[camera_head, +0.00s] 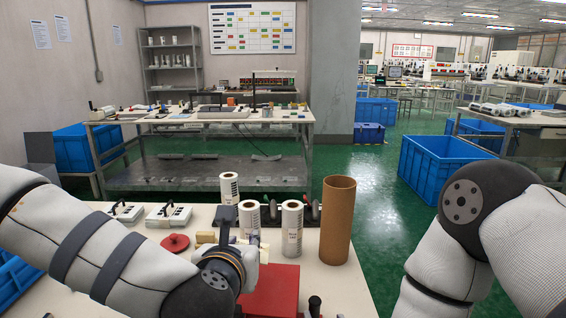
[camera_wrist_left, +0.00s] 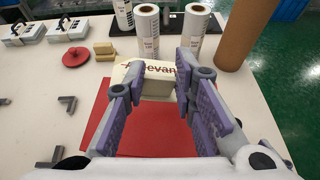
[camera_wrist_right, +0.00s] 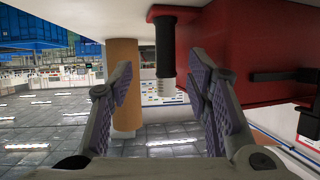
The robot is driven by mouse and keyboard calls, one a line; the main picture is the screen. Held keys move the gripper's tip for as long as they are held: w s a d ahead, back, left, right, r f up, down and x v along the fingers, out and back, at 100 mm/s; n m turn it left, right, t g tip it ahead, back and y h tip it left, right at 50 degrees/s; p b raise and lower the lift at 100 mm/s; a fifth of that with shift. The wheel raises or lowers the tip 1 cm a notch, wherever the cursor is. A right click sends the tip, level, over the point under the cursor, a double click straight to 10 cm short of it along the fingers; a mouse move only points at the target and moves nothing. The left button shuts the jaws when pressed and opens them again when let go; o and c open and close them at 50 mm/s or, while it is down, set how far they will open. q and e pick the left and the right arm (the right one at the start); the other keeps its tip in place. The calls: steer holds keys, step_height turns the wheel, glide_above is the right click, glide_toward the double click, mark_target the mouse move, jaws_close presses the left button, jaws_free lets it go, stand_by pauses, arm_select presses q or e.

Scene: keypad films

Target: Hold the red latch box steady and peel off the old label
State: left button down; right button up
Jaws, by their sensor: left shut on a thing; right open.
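The red latch box (camera_head: 272,292) sits at the front of the white table; its flat top fills the lower middle of the left wrist view (camera_wrist_left: 155,140). In the right wrist view, a side of the red box (camera_wrist_right: 235,40) shows with a black bar (camera_wrist_right: 285,75) on it. My left gripper (camera_wrist_left: 159,72) is shut on a cream block (camera_wrist_left: 152,88) with red lettering, over the box's far edge. My right gripper (camera_wrist_right: 161,77) is open, its fingers either side of a black ribbed grip (camera_wrist_right: 166,45) without visible contact. I cannot make out an old label on the box.
Label rolls (camera_head: 292,228) and a tall brown tube (camera_head: 337,220) stand behind the box. A red disc (camera_head: 175,243), small cream blocks (camera_wrist_left: 104,50) and grey-white devices (camera_head: 168,216) lie to the left.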

steer(key=shift+v, duration=1.65)
step_height(320, 180, up, 5)
steer(key=shift+f, duration=0.1)
